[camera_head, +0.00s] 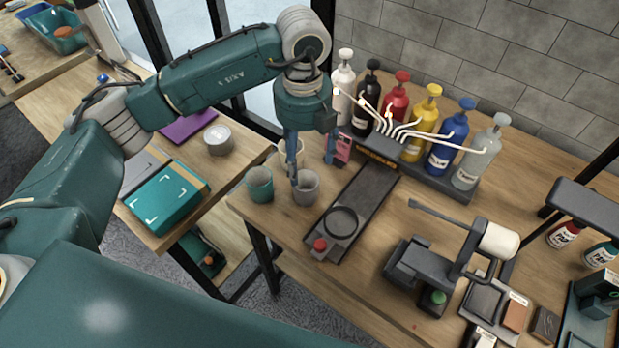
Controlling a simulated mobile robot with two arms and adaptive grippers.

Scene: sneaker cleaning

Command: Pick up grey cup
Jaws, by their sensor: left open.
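The grey cup (307,190) stands upright near the left edge of the wooden table, next to a green cup (260,186). A pale beige cup (284,151) stands behind them, partly hidden by my gripper. My left gripper (311,172) reaches down from above, right at the grey cup. It is open, with one finger in front of the cup's left rim area. Whether that finger touches the cup, or is inside or outside it, I cannot tell. My right gripper is out of view.
A dark dispenser stand (462,186) with several coloured pump bottles is behind, its tray (362,204) running forward right of the cup. A red button (319,245) sits at its front. A black machine with a white roller (498,240) stands at right.

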